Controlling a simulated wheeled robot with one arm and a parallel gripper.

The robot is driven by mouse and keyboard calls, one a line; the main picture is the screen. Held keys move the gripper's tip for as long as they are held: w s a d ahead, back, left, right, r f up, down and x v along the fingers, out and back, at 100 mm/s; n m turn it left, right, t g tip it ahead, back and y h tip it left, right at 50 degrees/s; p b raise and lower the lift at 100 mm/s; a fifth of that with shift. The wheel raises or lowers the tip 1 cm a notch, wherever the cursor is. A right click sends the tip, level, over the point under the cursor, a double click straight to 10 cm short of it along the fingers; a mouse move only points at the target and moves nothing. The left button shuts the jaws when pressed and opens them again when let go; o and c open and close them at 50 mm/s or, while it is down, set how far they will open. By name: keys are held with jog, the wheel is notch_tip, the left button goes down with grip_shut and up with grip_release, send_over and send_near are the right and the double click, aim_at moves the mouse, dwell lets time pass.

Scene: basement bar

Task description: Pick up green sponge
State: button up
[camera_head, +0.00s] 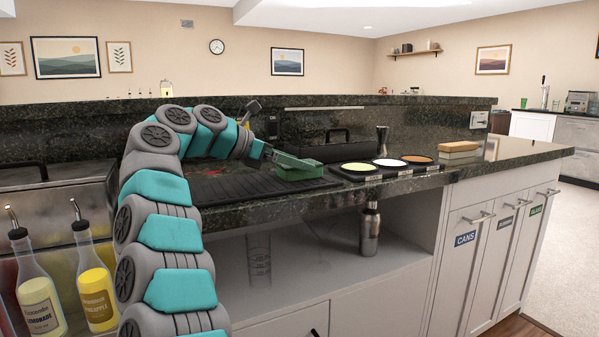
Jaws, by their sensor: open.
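The green sponge (299,173) is a small green block at the right end of the black ribbed bar mat (240,187) on the dark stone counter. My gripper (294,162) is open, with its grey-green finger at the top of the sponge. The fingers hide part of the sponge's top and left side. I cannot tell whether they touch it or whether the sponge lies between them.
A tan block (458,147) lies further right. A steel shaker (370,229) stands on the shelf below. Bottles (96,283) stand at lower left.

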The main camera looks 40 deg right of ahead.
aim_at(310, 162)
jog(key=x, duration=0.4)
jog(key=shift+s+d+r, duration=0.1)
jog(key=shift+s+r, duration=0.05)
jog(key=shift+r, duration=0.1)
jog(key=c, duration=1.1)
jog(key=shift+c, duration=0.2)
jog(key=shift+r, duration=0.15)
